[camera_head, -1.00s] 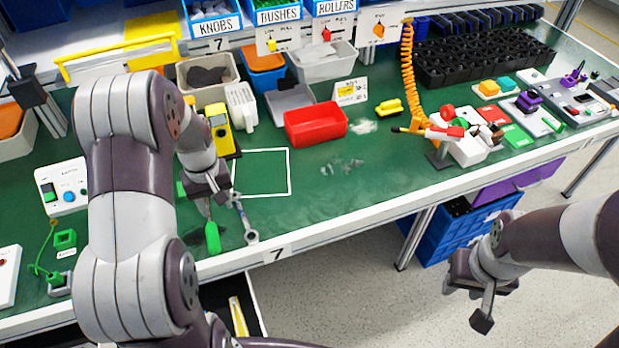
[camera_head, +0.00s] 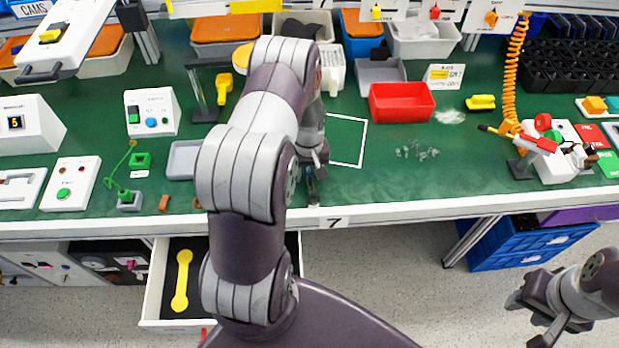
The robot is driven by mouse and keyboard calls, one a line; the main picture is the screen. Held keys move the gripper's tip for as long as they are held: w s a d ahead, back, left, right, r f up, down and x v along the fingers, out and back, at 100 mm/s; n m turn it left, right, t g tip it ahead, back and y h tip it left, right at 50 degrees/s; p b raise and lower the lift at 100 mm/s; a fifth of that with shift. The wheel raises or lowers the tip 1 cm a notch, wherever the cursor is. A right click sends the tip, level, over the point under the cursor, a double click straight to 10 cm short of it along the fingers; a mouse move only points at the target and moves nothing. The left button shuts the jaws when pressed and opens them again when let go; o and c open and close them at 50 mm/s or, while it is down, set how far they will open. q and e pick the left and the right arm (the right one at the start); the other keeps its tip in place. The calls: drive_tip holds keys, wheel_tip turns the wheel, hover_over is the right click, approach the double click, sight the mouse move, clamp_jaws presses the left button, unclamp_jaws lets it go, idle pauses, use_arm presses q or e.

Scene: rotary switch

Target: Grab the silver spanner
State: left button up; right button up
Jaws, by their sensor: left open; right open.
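My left gripper (camera_head: 316,172) is low over the green bench, beside the white outlined square, and points down near the front edge. Its jaws are open, though the fingers are small and partly covered by my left arm. I cannot make out the silver spanner clearly; my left arm and gripper cover the spot beside the square where it lay. Whether the fingers are around or beside it cannot be told. My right gripper (camera_head: 530,318) is open and empty, off the bench over the floor at the lower right.
A red bin (camera_head: 402,102) stands behind the square. An open drawer (camera_head: 150,290) below the bench holds a yellow spanner-shaped piece (camera_head: 182,280). Control boxes stand at the left. An orange coiled cord (camera_head: 510,75) hangs at the right. Clear bits (camera_head: 417,151) lie on the bench.

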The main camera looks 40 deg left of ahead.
use_arm(q)
drive_tip(key=shift+w+f, duration=0.1)
clamp_jaws()
